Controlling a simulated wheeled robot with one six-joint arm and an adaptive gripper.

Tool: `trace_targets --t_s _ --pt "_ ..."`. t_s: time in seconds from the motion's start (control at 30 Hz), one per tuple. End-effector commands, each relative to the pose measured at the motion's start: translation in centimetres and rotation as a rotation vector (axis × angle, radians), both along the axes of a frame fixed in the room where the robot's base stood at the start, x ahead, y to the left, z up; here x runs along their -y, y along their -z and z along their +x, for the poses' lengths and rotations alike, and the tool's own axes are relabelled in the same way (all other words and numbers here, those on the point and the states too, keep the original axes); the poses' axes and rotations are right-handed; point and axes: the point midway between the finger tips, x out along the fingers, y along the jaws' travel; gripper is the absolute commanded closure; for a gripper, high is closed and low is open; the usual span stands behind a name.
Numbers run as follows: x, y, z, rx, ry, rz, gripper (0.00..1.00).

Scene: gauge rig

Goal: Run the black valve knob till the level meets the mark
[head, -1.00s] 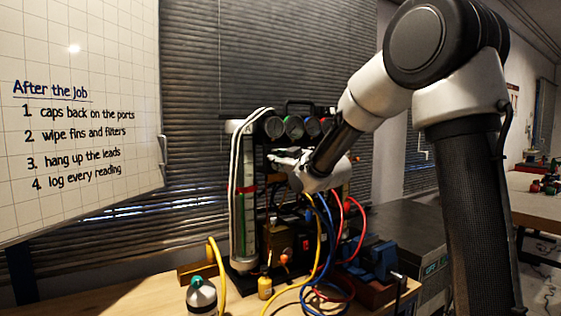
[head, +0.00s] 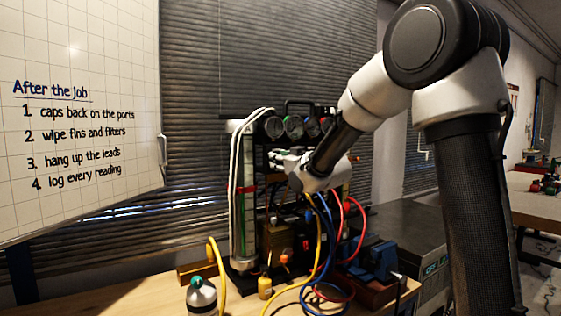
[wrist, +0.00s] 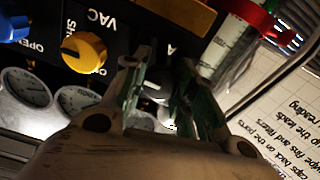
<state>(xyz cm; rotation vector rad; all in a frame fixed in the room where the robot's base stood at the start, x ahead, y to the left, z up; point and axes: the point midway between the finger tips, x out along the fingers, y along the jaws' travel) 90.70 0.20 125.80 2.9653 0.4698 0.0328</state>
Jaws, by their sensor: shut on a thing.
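The black valve knob (wrist: 153,86), with a pale pointer line, sits on the rig's black panel between my fingers in the wrist view. My gripper (wrist: 163,82) is shut on it, one finger on each side. In the head view my gripper (head: 282,160) reaches the panel from the right and hides the knob. The clear level tube (head: 237,150) stands upright at the rig's left, with a red band (head: 246,189) around it as the mark. Green liquid (head: 242,228) shows in the tube. Its exact top against the band is too small to tell.
A yellow knob (wrist: 85,52) and a blue knob (wrist: 12,28) sit beside the black one. Several round gauges (wrist: 28,88) line the panel. Yellow, blue and red hoses (head: 343,285) hang below my gripper.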

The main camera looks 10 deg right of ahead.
Motion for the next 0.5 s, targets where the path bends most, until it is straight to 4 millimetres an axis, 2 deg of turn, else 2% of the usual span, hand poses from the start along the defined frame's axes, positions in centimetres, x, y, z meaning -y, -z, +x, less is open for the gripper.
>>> trace_targets --t_s 0.03,0.07,0.17,0.2,0.5 --pt "0.0 0.06 -0.01 -0.001 0.0 0.001 0.96" --pt "0.0 0.06 -0.01 -0.001 0.0 0.001 0.7" --pt "0.0 0.05 -0.01 -0.001 0.0 0.0 0.52" --pt "0.0 0.04 -0.01 -0.001 0.0 0.0 0.49" --pt "0.03 0.0 -0.09 0.0 0.0 -0.001 0.49"
